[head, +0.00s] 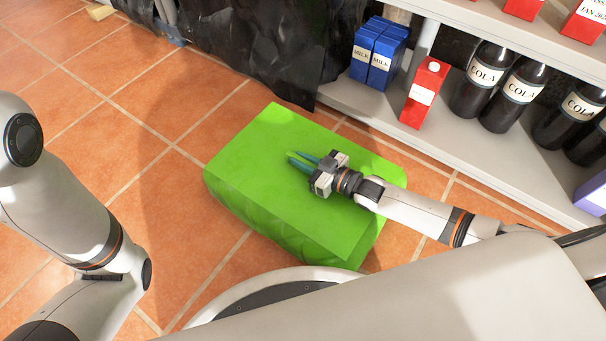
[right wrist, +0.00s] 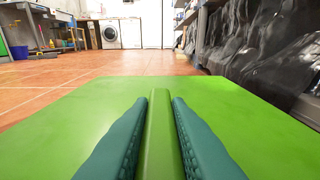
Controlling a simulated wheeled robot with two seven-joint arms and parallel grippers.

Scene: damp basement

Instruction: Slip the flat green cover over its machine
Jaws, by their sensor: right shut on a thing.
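The green cover (head: 265,150) is a box-like shape on the tiled floor, with a flat top and wrinkled sides that hang down toward the floor. Whatever is under it is hidden, so I cannot see the machine itself. My right gripper (head: 298,161) lies low over the middle of the top. In the right wrist view its two teal fingers are shut on a raised green ridge of the cover (right wrist: 159,130), one finger on each side. My left arm comes in at the left of the head view, but its gripper is out of view.
A grey shelf (head: 455,160) at the right holds blue milk cartons (head: 378,52), a red carton (head: 424,93) and several cola bottles (head: 514,92). Black sheeting (head: 265,45) hangs behind the cover. The tiled floor (head: 130,130) to the left is clear. A washing machine (right wrist: 110,34) stands far off.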

